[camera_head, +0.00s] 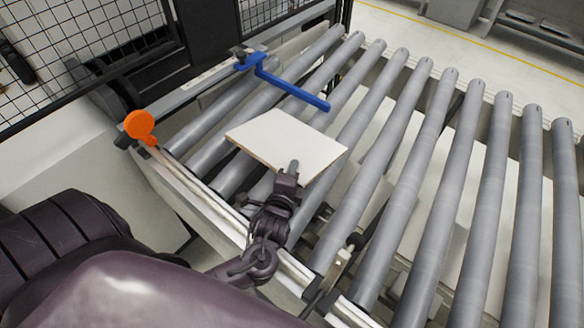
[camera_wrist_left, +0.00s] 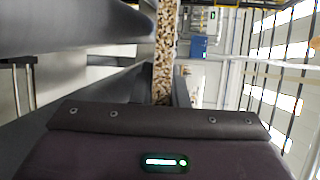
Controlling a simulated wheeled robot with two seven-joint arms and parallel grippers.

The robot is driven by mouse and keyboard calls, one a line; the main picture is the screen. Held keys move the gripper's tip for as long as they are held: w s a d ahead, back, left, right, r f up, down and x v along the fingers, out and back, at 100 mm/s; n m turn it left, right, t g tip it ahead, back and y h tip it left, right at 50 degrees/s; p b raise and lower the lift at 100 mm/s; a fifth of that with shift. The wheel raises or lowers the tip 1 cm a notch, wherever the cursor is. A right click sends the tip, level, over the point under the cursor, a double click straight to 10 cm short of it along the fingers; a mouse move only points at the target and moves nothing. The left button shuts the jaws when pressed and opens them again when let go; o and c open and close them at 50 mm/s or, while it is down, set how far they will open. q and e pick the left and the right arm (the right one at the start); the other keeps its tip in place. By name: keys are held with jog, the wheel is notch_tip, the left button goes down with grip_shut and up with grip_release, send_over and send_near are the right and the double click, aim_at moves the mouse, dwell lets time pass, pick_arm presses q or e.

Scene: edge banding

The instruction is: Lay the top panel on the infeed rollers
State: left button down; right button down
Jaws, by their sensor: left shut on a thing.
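A white, flat panel (camera_head: 282,142) shows in the head view above the grey infeed rollers (camera_head: 405,160), at the left part of the roller bed. My left gripper (camera_head: 292,170) is shut on the panel's near edge. In the left wrist view the panel's speckled brown edge (camera_wrist_left: 165,50) runs away from the gripper (camera_wrist_left: 168,98). The panel looks roughly level, close over the rollers. I cannot tell whether it touches them. My right gripper is not in view.
A blue bar (camera_head: 290,85) reaches over the rollers behind the panel. An orange knob (camera_head: 140,124) stands at the left on the conveyor's side rail (camera_head: 195,185). Black mesh guarding (camera_head: 75,45) is at the upper left. The rollers to the right are bare.

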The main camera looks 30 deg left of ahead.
pick_arm(q)
jog(key=shift+f, duration=0.1)
jog(key=c, duration=1.3)
grip_release()
jog(key=shift+c, duration=0.2)
jog(key=shift+o, duration=1)
jog(key=shift+f, duration=0.15)
jog(key=o, duration=0.7)
jog(key=shift+o, duration=0.2)
